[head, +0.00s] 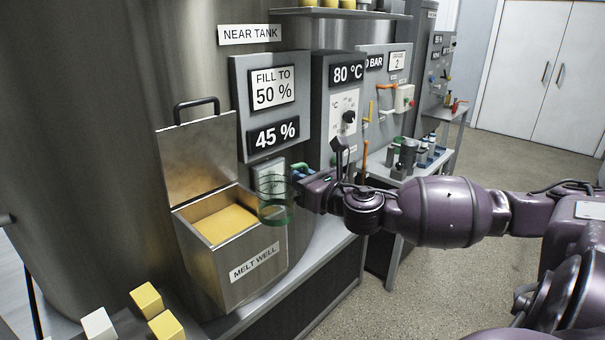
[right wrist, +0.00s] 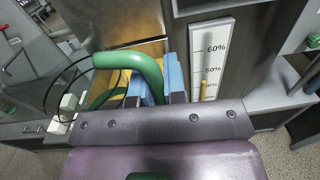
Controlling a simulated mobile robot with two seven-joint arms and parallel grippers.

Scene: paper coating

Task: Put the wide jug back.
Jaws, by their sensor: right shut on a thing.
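The wide jug (head: 276,204) is see-through with a green tint, and is held up beside the right front of the melt well. My right gripper (head: 304,173) is shut on its green handle. In the right wrist view the green handle (right wrist: 128,61) curves to the blue fingers of my right gripper (right wrist: 160,80), and the jug's clear round rim lies to the left. The jug looks about upright; I cannot make out anything in it. My left gripper is not in view.
The melt well (head: 230,262) stands open with yellow material inside; its lid (head: 200,158) is raised. Yellow blocks (head: 147,298) and a white block (head: 98,324) sit at bottom left. Signs read 45 % (head: 272,137) and fill to 50 %. A bench with bottles (head: 425,150) stands behind my arm.

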